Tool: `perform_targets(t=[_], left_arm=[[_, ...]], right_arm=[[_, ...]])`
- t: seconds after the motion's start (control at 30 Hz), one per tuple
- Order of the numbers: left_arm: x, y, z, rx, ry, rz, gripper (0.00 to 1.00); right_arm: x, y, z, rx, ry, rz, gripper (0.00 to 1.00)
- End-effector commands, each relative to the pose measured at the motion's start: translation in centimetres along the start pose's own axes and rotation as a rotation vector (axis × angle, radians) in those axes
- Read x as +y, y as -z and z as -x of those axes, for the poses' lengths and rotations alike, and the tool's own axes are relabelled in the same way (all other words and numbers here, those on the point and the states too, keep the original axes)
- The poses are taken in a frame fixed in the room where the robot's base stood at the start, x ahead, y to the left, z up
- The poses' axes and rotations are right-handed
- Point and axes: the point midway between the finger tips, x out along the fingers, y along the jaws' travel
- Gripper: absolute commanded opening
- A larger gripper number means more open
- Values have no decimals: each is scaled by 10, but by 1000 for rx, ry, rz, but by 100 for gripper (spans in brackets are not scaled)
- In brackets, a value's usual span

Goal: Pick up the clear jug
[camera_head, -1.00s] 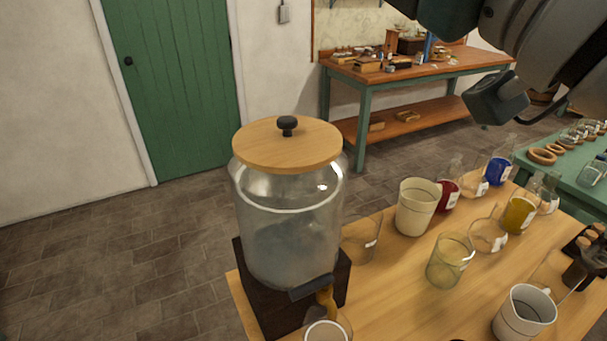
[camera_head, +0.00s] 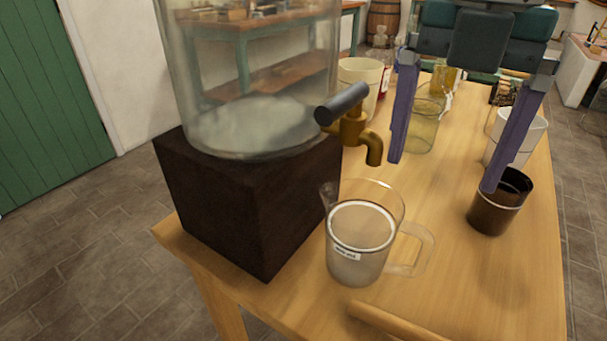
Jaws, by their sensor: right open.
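The clear jug (camera_head: 345,262) stands upright on the wooden table, below the brass tap (camera_head: 354,135). It is see-through, with a white ring, a small white label, a spout on its left and a handle on its right. My right gripper (camera_head: 441,175) is open and empty, its two purple fingers wide apart. In the picture it is above and to the right of the jug, apart from it. My left gripper is not in view.
A large glass dispenser (camera_head: 260,60) on a dark wooden block (camera_head: 215,200) stands left of the jug. A dark brown cup (camera_head: 497,210), a white mug (camera_head: 520,140), a yellowish glass (camera_head: 425,125) and a cream beaker (camera_head: 360,80) stand on the table (camera_head: 475,290). A wooden rod (camera_head: 395,322) lies in front.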

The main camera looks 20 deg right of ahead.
Motion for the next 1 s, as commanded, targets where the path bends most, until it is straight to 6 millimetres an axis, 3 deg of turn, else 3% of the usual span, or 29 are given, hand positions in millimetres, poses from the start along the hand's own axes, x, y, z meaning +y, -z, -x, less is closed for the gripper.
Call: perform_targets(t=[0.17, 0.5, 0.77, 1.0], left_arm=[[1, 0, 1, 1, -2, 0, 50], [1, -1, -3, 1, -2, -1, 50], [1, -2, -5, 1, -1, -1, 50], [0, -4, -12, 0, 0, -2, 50]], right_arm=[[0, 1, -12, 5, 2, 2, 94], [1, 2, -80, 6, -1, 4, 94], [1, 3, -103, 6, -2, 5, 94], [2, 3, -144, 7, -2, 4, 94]])
